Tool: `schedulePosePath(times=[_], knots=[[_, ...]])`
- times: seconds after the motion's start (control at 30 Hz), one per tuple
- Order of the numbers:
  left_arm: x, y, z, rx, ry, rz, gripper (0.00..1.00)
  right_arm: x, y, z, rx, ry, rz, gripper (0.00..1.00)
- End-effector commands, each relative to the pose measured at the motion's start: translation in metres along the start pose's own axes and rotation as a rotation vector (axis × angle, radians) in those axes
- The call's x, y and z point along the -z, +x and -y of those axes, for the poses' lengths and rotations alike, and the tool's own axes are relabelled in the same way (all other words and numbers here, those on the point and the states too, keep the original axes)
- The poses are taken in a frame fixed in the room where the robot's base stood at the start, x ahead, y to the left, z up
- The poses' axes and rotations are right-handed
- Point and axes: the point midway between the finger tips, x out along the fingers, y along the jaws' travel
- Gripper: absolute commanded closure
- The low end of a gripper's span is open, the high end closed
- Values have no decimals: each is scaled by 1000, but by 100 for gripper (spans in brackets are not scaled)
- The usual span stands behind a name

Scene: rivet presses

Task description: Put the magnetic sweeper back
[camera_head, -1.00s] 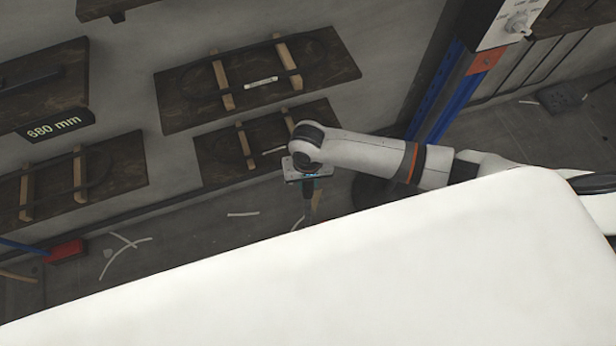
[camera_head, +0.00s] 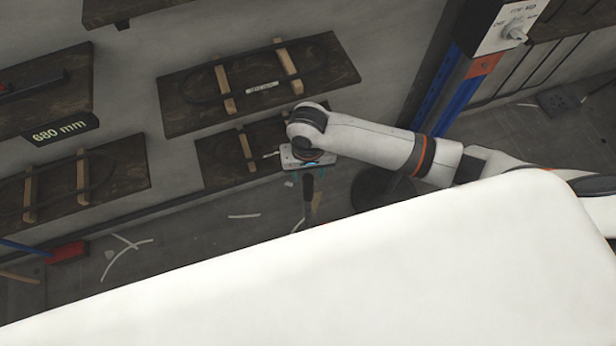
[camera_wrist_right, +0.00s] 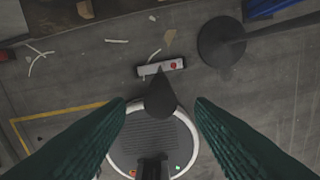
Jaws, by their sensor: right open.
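The magnetic sweeper stands upright on the floor; its dark handle (camera_head: 309,190) shows just below my right gripper in the head view. In the right wrist view, the dark handle top (camera_wrist_right: 160,98) points up at the camera, and a pale bar with a red spot, seemingly the sweeper's head (camera_wrist_right: 149,70), lies on the floor beyond it. My right gripper (camera_wrist_right: 160,106) is open, with a teal finger on each side of the handle top and a gap on both sides. In the head view this gripper (camera_head: 309,172) hangs from the arm. My left gripper is out of view.
Dark wall shelves (camera_head: 190,105) with wooden bars stand behind the arm. A blue post (camera_head: 436,95) rises at the right. A round dark stand base (camera_wrist_right: 222,42) is on the floor near the sweeper. A red broom head (camera_head: 67,252) is at the far left.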

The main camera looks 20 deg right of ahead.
Motion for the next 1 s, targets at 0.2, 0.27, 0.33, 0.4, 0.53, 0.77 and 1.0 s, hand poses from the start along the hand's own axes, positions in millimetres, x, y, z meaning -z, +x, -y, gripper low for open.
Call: schedulePosePath(times=[0.2,0.27,0.33,0.4,0.53,0.77,1.0], knots=[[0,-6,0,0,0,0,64,0,-38,0,-1,-1,1,51],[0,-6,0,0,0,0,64,0,-44,0,-1,-1,1,51],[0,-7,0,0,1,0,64,0,-48,0,0,0,0,51],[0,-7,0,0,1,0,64,0,-50,0,0,0,0,51],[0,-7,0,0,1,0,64,0,-50,0,0,0,0,51],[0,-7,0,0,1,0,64,0,-50,0,0,0,0,51],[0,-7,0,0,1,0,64,3,-49,-2,-10,-10,0,51]])
